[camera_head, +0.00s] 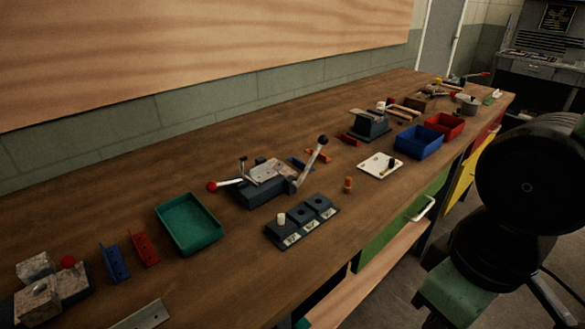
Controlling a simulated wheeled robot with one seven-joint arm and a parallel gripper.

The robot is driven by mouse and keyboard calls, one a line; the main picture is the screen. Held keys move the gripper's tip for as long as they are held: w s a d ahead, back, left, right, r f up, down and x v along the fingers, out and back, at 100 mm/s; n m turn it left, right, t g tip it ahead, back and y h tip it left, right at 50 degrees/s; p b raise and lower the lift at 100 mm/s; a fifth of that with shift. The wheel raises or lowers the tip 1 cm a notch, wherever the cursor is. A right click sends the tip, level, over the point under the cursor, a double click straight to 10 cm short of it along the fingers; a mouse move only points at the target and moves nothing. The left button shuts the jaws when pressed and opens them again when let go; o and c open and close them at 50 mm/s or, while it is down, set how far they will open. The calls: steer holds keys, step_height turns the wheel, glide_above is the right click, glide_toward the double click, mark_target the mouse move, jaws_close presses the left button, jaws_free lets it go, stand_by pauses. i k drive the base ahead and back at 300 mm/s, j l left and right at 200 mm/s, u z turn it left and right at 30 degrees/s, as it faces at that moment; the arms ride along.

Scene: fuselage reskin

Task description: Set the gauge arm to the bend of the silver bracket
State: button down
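A silver bracket (143,315) lies at the near edge of the bench, cut off by the bottom of the head view; its bend angle is hard to read. A dark bench tool (265,182) with a red-ball lever and a black-ball lever stands mid-bench. My gripper is not in view.
A green tray (189,224), blue bracket (114,263) and red bracket (145,250) lie left of the tool. A dark block with labelled slots (302,221) and an orange peg (348,184) are in front. Blue (418,142) and red (445,127) bins stand farther right.

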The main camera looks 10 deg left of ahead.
mark_target(392, 165)
steer(key=i+l+u, duration=0.4)
steer(key=i+l, duration=0.45)
steer(key=l, duration=0.15)
